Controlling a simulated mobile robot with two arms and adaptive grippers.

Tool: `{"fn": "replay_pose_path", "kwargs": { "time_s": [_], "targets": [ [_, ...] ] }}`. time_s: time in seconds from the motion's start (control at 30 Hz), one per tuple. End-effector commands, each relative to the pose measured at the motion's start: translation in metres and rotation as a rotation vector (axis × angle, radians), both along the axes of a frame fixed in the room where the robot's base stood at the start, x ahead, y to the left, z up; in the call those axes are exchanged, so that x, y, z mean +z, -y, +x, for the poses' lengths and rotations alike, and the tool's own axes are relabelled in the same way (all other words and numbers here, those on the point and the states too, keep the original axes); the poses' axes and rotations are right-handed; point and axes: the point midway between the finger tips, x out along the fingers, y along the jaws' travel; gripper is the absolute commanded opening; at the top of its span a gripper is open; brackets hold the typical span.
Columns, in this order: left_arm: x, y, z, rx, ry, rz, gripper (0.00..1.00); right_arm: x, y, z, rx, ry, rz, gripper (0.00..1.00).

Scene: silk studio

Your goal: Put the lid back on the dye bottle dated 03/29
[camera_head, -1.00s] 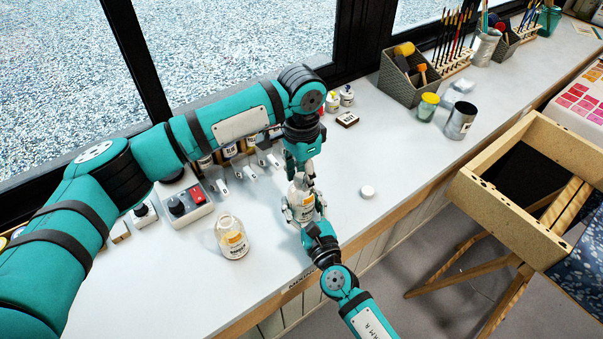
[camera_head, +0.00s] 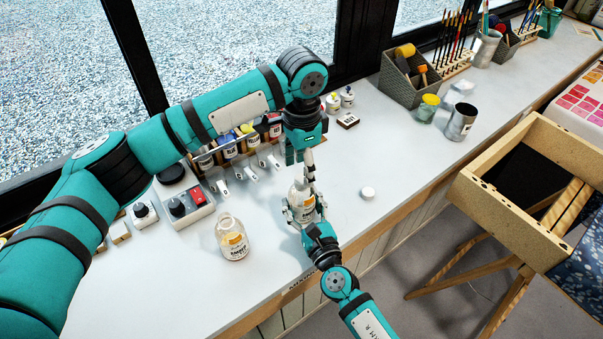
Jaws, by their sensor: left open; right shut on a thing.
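A clear bottle with a white and orange label (camera_head: 301,205) stands near the counter's front edge. My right gripper (camera_head: 302,215) is shut around its body from the front. My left gripper (camera_head: 301,166) is open just above the bottle's top and partly hides it; I cannot tell whether a lid sits there. A second, similar bottle (camera_head: 232,240) stands to the left with its mouth uncovered. A round white lid (camera_head: 367,193) lies on the counter to the right. The dates on the labels are too small to read.
A rack of dye bottles (camera_head: 228,150) with white taps stands behind, partly hidden by my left arm. A control box with a red switch (camera_head: 188,207) is at left. A metal cup (camera_head: 461,121) and a grey caddy (camera_head: 405,82) stand at back right. The counter around the lid is clear.

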Motion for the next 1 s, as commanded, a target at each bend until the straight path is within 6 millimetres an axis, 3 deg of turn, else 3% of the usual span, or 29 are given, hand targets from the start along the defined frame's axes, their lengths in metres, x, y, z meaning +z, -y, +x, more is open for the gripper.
{"fn": "replay_pose_path", "kwargs": {
  "time_s": [0.2,0.4,0.8,0.83,1.0],
  "targets": [
    [0.049,0.0,0.001,0.0,0.003,-0.001,0.56,0.0,0.0,0.0,0.0,-0.001,0.0,0.0],
    [0.078,0.0,0.001,0.0,0.001,-0.001,0.56,-0.001,0.0,0.0,0.0,-0.001,0.0,0.0],
    [0.087,0.0,0.0,-0.001,0.0,0.0,0.56,0.0,0.0,0.0,0.0,-0.001,0.0,0.0],
    [0.087,0.0,0.0,-0.001,0.0,0.0,0.56,0.0,0.0,0.0,0.0,-0.001,0.0,0.58],
    [0.087,0.0,0.0,-0.001,0.0,0.0,0.56,0.0,0.0,0.0,0.0,-0.001,0.0,0.81]
  ]
}}
